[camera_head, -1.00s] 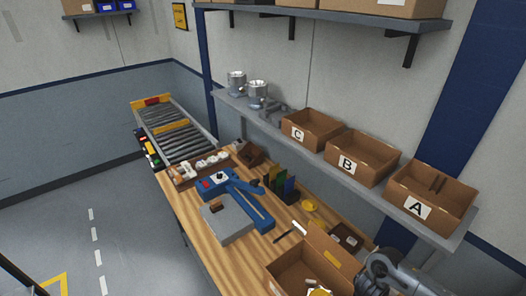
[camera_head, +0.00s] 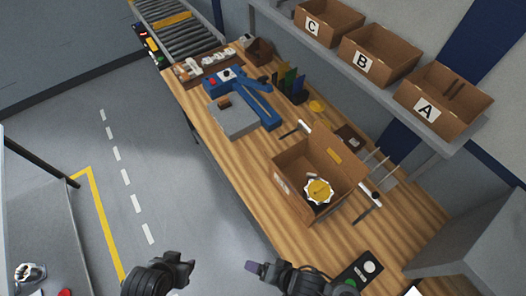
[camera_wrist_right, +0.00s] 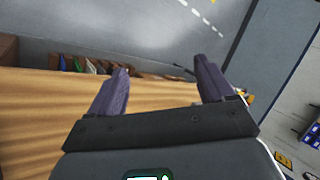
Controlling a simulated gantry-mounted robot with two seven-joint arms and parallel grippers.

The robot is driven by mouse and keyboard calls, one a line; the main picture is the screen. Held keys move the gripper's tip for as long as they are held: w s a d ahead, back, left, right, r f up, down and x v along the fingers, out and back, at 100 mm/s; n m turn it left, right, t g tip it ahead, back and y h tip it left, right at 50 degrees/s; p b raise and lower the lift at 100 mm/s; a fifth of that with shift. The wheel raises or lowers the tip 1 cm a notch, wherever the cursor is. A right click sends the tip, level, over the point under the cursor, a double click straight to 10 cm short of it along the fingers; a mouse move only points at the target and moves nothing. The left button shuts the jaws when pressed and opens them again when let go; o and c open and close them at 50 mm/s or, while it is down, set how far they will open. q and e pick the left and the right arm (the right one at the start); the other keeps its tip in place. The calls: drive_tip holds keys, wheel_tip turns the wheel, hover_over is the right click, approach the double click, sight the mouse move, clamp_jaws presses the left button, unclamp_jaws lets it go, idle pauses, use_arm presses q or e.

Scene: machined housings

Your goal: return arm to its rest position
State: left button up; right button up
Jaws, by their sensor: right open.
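My right gripper (camera_head: 254,267) is at the bottom centre of the head view, off the near edge of the workbench. In the right wrist view its two purple-grey fingers (camera_wrist_right: 160,85) stand wide apart with nothing between them. My left gripper (camera_head: 184,262) is at the bottom of the head view, left of the right one and over the floor. Its fingers are too small and dark to read. An open cardboard box (camera_head: 300,167) stands on the workbench (camera_head: 270,205) with a yellow-and-white round part (camera_head: 318,191) inside. Both grippers are clear of it.
Bins C (camera_head: 318,27), B (camera_head: 364,64) and A (camera_head: 428,111) sit on the shelf above the bench. A blue-and-grey fixture (camera_head: 238,118) stands left of the box. A grey table (camera_head: 35,225) is at far left, with open floor (camera_head: 70,130) between.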

drive_tip(key=d+r+n+h, duration=0.3)
drive_tip(key=d+r, duration=0.1)
drive_tip(key=d, duration=0.7)
drive_tip(key=w+d+r+n+h, duration=0.1)
drive_tip(key=d+r+n+h, duration=0.2)
drive_tip(key=d, duration=0.7)
drive_tip(key=shift+w+d+r+h, duration=0.15)
drive_tip(key=shift+d+r+h, duration=0.25)
drive_tip(key=shift+r, duration=0.75)
drive_tip(key=shift+a, duration=0.1)
